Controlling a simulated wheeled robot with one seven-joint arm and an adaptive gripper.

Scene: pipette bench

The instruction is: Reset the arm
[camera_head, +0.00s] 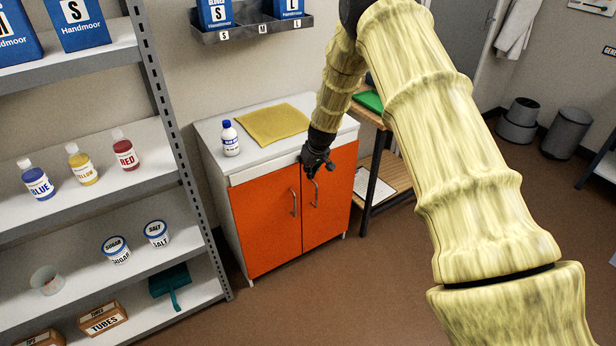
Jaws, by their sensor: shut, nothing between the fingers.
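My arm, in a yellowish sleeve, comes in from the lower right, rises to the top of the view and bends down again. My gripper (318,168) hangs at its end, in front of the upper part of the orange cabinet (268,226). It points downward near the cabinet's right door, and its small dark fingers look shut with nothing held. Whether it touches the cabinet cannot be told.
A white bottle with a blue cap (230,140) and a yellow cloth (273,125) are on the cabinet's white top. A metal shelf (75,216) with bottles, tubs and boxes stands at the left. Bins (566,133) stand at the back right. Brown floor lies clear before the cabinet.

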